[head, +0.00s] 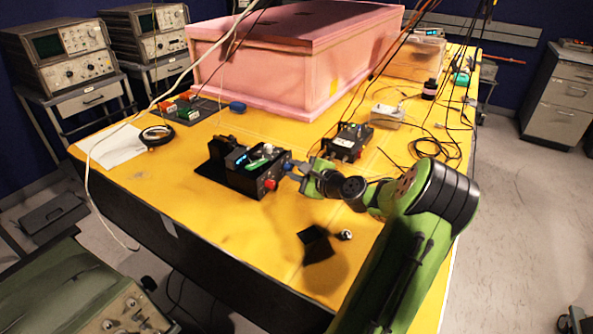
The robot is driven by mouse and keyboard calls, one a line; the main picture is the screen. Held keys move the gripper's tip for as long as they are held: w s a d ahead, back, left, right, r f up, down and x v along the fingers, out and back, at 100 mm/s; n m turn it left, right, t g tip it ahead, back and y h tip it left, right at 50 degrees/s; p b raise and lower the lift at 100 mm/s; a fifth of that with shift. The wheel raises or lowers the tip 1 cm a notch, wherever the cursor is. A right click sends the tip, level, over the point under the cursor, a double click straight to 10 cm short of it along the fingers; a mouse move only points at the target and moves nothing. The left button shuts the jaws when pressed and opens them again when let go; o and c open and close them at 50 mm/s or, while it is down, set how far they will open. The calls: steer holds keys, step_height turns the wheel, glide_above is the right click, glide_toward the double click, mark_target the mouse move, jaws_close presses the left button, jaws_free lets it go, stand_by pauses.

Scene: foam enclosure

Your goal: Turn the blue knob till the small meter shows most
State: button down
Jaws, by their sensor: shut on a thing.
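A black device box (243,182) stands on the yellow table, with a small lit blue display (240,157) on its top that looks like the small meter; its reading is too small to tell. The blue knob (287,165) sits at the box's right end, above a red knob (270,184). My gripper (292,169) reaches in from the right and is shut on the blue knob. The fingers partly hide the knob, and its turn angle cannot be told.
A second black box (346,143) with cables stands behind my gripper. A large pink foam box (290,55) fills the back of the table. A black cloth-like piece (316,244) and a small metal part (345,235) lie in front. The table's left front is clear.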

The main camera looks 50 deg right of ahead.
steer(key=c, duration=0.9)
jaws_free()
steer(key=shift+s, duration=0.1)
steer(key=p+v, duration=0.3)
steer(key=v, duration=1.2)
steer(key=shift+s+r, duration=0.1)
steer(key=shift+s, duration=0.15)
